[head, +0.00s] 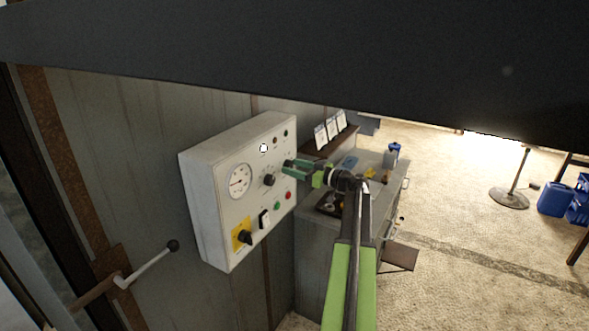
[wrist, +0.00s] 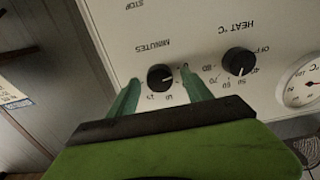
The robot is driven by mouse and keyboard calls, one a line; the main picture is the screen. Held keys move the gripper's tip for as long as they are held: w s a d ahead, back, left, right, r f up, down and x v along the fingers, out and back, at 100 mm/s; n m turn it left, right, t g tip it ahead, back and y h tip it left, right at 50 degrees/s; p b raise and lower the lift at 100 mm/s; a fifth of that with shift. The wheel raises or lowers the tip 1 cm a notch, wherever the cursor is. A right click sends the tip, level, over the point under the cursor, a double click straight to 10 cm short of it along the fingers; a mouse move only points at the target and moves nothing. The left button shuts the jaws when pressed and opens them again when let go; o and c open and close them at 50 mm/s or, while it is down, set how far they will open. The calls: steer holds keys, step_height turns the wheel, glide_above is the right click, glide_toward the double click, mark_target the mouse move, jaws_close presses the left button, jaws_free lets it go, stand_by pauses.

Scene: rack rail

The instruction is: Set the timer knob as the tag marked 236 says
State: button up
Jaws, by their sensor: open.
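The timer knob (wrist: 160,77) is a round black dial marked MINUTES on a white control panel (head: 218,180); the wrist view shows it upside down. A short pale pointer line shows on its face. My gripper (head: 290,166) is open in front of the panel. In the wrist view its two green fingers (wrist: 160,84) stand on either side of the timer knob; I cannot tell whether they touch it. In the head view the gripper hides this knob. Several white tags (head: 331,127) stand on a dark shelf; their print is too small to read.
A black HEAT knob (wrist: 238,62) sits close beside the right finger, with a round gauge (head: 240,181) beyond it. The panel also carries a black switch on a yellow plate (head: 242,238) and small buttons. A grey cabinet (head: 312,235) stands right of the panel.

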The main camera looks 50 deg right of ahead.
steer(key=shift+c, duration=0.2)
steer(key=c, duration=1.2)
steer(key=shift+a, duration=0.3)
jaws_close()
steer(key=shift+d+f, duration=0.1)
steer(key=shift+d, duration=0.2)
steer(key=shift+m, duration=4.3)
steer(key=o, duration=1.2)
jaws_free()
